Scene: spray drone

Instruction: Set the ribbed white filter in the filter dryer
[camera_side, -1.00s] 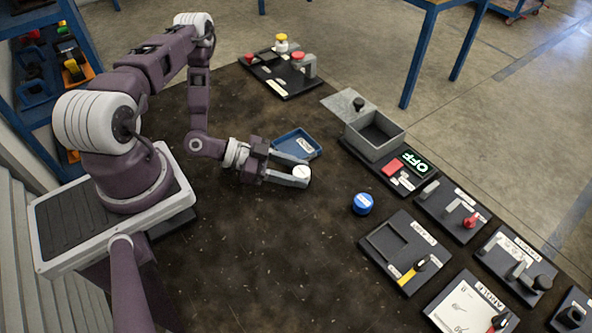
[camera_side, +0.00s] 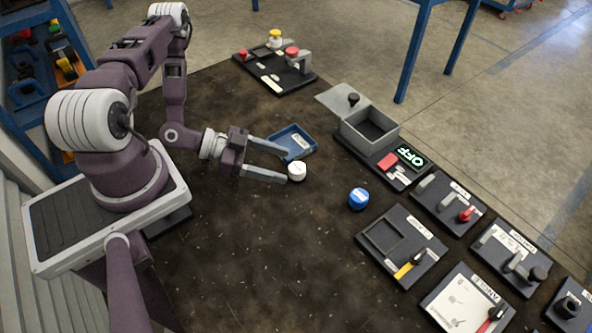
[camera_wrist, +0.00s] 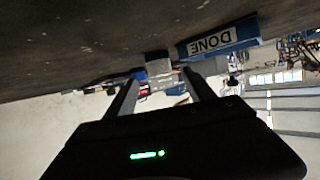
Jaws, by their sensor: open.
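The white filter (camera_side: 297,171) stands upright on the dark table top, a small round cylinder; its ribs are too small to make out. My gripper (camera_side: 286,166) is low over the table, fingers level and spread. Its tips are at the near side of the filter, which stands just past them; contact cannot be told. In the wrist view the filter (camera_wrist: 157,61) shows pale beyond the gap between the fingers. The filter dryer (camera_side: 358,142) looks to be the grey open box with its lid back, a black knob, a red button and a display reading OFF. Its inside looks empty.
A blue tray (camera_side: 306,134) lies right behind the filter; its DONE label shows in the wrist view (camera_wrist: 222,38). A blue round canister (camera_side: 358,198) stands to the right. Several dark fixture boards line the right edge. The front middle of the table is clear.

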